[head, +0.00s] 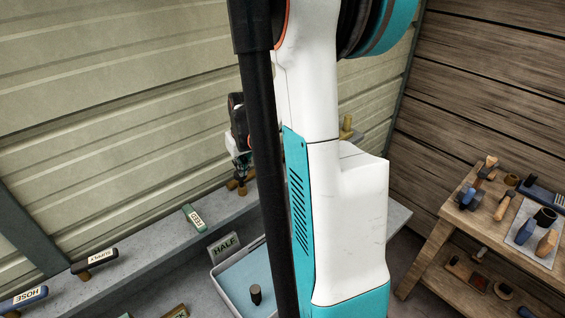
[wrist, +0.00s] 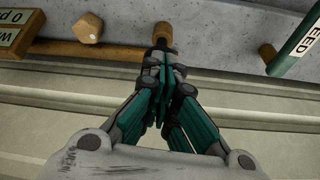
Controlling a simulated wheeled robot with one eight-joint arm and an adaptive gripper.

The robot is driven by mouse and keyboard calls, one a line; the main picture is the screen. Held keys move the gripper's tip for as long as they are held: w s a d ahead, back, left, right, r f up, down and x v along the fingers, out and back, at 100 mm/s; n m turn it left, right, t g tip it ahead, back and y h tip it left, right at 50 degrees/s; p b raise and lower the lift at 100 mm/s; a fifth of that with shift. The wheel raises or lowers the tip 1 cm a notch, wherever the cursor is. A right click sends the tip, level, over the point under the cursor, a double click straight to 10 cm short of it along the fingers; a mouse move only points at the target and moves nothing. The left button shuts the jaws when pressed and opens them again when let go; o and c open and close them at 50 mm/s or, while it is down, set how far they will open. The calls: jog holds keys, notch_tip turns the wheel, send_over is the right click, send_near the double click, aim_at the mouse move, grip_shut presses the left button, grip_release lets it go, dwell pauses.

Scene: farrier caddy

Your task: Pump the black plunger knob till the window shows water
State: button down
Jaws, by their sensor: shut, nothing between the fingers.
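My gripper (wrist: 160,62) is shut and empty in the wrist view, its fingertips close to the round brown end of a fitting (wrist: 163,33). I cannot tell if they touch it. In the head view my gripper (head: 240,172) is by the back ledge, partly hidden behind my own arm and a black column. A black cylinder (head: 255,294) stands in the blue area of a grey-rimmed tray (head: 225,288); I cannot tell whether it is the plunger knob. No window showing water can be made out.
Green FEED handle (head: 194,217), SUPPLY handle (head: 94,260) and blue HOSE handle (head: 24,298) line the ledge. A HALF sign (head: 222,245) stands behind the tray. A wooden bench (head: 439,225) with tools is at right. A brown pipe (wrist: 85,52) and pale-faced knob (wrist: 88,27) lie near my fingers.

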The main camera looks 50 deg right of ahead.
jog(key=shift+f, duration=0.1)
jog(key=shift+f+b, duration=1.95)
jog(key=shift+f, duration=0.3)
jog(key=shift+r, duration=0.3)
jog(key=shift+r+p, duration=1.5)
jog(key=shift+r, duration=0.55)
jog(key=shift+r+p, duration=1.65)
jog(key=shift+r, duration=0.85)
jog(key=shift+r, duration=0.1)
